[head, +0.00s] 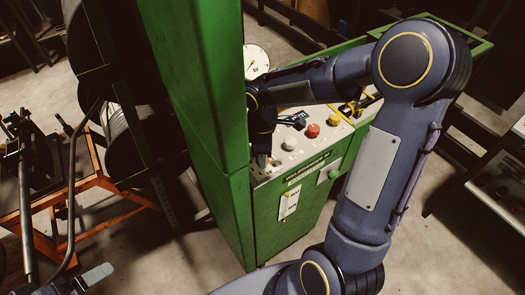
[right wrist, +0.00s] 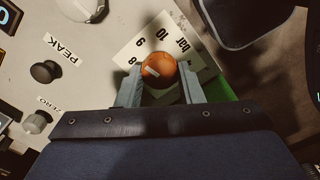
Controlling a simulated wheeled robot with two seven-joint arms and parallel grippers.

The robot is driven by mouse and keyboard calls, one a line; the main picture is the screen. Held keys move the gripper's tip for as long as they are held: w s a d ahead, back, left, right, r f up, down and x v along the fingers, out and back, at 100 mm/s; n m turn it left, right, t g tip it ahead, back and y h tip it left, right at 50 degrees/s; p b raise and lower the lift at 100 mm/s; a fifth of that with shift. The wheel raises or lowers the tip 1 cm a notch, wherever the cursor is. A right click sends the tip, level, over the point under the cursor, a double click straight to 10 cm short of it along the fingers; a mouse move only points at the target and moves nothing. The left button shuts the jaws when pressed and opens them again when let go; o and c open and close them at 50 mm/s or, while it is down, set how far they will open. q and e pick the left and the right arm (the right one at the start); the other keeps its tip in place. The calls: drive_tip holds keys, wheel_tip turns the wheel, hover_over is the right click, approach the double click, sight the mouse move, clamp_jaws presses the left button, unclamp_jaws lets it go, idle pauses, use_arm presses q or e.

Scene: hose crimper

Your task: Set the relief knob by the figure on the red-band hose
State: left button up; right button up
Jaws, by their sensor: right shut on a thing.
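The relief knob (right wrist: 158,68) is orange with a short white mark, in the right wrist view. It sits on a white scale plate (right wrist: 150,40) printed with "8", "10" and "bar"; part of the scale is hidden by the fingers. My right gripper (right wrist: 160,88) is shut on the knob, one finger on each side. In the head view my right gripper (head: 262,158) is low over the control panel (head: 290,150), partly behind the green column, and the knob cannot be made out there. I cannot make out a red-band hose or its figure.
A red button (head: 313,130) and a pale button (head: 290,143) are on the panel. A black PEAK knob (right wrist: 45,72) and a grey ZERO knob (right wrist: 37,122) are to the left in the wrist view. A green column (head: 205,120) stands close beside my gripper. A round white gauge (head: 256,58) is behind.

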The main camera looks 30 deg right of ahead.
drive_tip(key=n+p, duration=0.1)
drive_tip(key=n, duration=0.2)
drive_tip(key=shift+r+n, duration=0.1)
drive_tip(key=shift+n, duration=0.2)
drive_tip(key=shift+n+p, duration=0.45)
drive_tip(key=shift+n, duration=1.15)
drive_tip(key=o, duration=1)
drive_tip(key=shift+c, duration=0.2)
wheel_tip(320, 180, up, 8)
drive_tip(key=shift+f, duration=0.15)
